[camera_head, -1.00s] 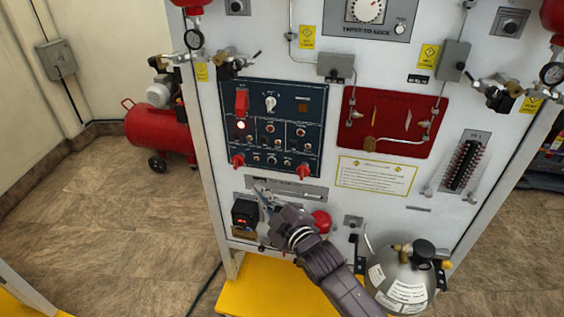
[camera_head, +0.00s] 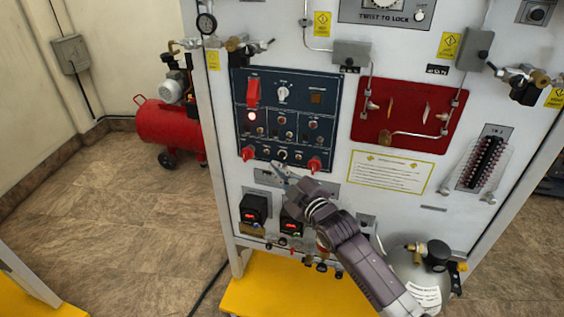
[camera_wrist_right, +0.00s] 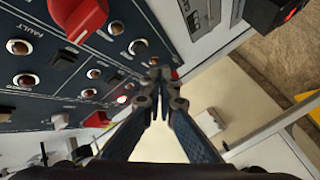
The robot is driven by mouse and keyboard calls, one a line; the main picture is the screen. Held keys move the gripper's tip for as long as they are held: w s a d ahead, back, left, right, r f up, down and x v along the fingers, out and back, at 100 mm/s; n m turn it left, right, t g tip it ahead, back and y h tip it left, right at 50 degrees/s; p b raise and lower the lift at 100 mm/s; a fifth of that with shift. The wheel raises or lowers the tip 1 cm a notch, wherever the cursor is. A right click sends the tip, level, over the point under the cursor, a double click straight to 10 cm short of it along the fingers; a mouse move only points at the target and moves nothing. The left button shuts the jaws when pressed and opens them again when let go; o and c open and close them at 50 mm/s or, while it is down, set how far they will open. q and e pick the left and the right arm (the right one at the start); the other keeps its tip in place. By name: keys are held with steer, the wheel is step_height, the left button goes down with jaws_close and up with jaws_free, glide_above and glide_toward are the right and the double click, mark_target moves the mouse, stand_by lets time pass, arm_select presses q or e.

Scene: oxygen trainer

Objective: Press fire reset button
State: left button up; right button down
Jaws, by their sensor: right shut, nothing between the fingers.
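The dark blue control panel (camera_head: 322,88) is on the upright white board. It carries a red switch cover (camera_head: 253,94), a glowing light (camera_head: 252,116), a white selector knob (camera_head: 283,95), small buttons and two red knobs along its lower edge. I cannot read which button is the fire reset. My right gripper (camera_head: 280,168) is at the panel's lower edge, between the left red knob (camera_head: 248,153) and the right red knob (camera_head: 315,164). In the wrist view the shut fingertips (camera_wrist_right: 160,80) show beside the panel (camera_wrist_right: 62,80), holding nothing. My left gripper is out of view.
Below the panel are two black boxes with red displays, one at left (camera_head: 254,208) and one partly behind my arm (camera_head: 291,222). A red plate with pipes (camera_head: 405,115) is right of the panel. A metal tank (camera_head: 425,268) stands at lower right. A red compressor (camera_head: 168,126) is on the floor.

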mark_target(282, 155)
steer(key=shift+w+d+b, duration=0.2)
steer(key=shift+w, duration=0.4)
steer(key=shift+w+d+b, duration=0.15)
steer(key=shift+w+d, duration=0.05)
steer(key=shift+w, duration=0.4)
steer(key=shift+w, duration=0.15)
stand_by(0.5)
steer(key=shift+w+d, duration=0.15)
steer(key=shift+w, duration=0.1)
steer(key=shift+w+d+b, duration=0.1)
steer(key=shift+w+b, duration=0.2)
steer(key=shift+w, duration=0.1)
stand_by(0.6)
stand_by(0.3)
steer(key=shift+s+p, duration=0.55)
steer(key=shift+p, duration=0.1)
steer(key=shift+s+a, duration=0.2)
steer(key=shift+s, duration=0.05)
